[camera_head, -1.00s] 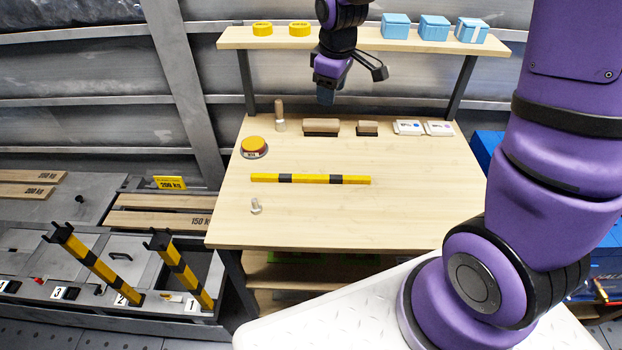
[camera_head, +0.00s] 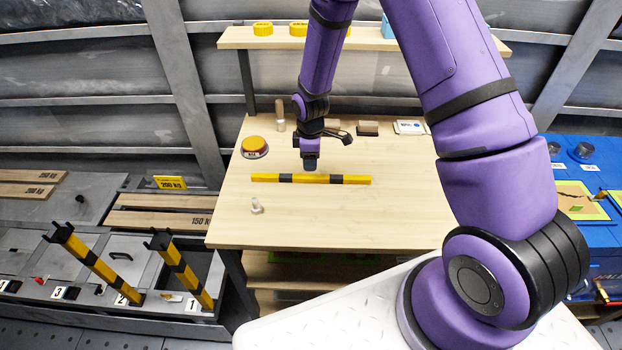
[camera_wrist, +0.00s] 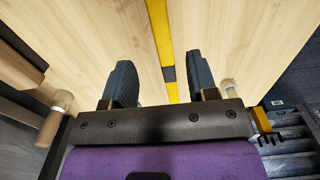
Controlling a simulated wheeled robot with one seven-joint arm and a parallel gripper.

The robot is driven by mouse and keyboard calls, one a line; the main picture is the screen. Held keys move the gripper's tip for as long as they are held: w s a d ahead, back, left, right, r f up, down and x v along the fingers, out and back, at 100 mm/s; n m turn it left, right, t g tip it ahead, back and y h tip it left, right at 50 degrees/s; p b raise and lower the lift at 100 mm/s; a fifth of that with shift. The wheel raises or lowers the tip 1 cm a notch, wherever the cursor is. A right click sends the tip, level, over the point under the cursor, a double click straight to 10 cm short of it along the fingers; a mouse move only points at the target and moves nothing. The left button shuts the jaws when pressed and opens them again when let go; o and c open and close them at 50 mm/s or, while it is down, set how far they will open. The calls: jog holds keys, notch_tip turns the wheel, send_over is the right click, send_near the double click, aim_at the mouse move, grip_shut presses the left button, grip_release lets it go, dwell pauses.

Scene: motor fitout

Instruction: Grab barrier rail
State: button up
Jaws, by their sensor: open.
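The barrier rail (camera_head: 345,180) is a thin yellow-and-black striped bar lying flat, left to right, on the wooden workbench (camera_head: 320,225). My gripper (camera_head: 310,164) is just above the rail, left of its middle. In the wrist view my gripper (camera_wrist: 160,85) is open with its two dark fingertips apart. The rail (camera_wrist: 158,28) runs between the fingertips there, nearer the right one, and passes out of sight behind the gripper body. I cannot tell the exact height between the fingertips and the rail.
An orange button (camera_head: 254,145), an upright wooden-handled tool (camera_head: 280,115) and a bolt (camera_head: 256,206) are on the bench left of my gripper. Brown blocks (camera_head: 368,128) and white cards (camera_head: 409,127) line the back. Two striped posts (camera_head: 182,268) stand lower left. The bench front is clear.

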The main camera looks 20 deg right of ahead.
aim_at(311, 176)
jog(key=shift+s+f, duration=0.1)
jog(key=shift+f, duration=3.4)
grip_shut()
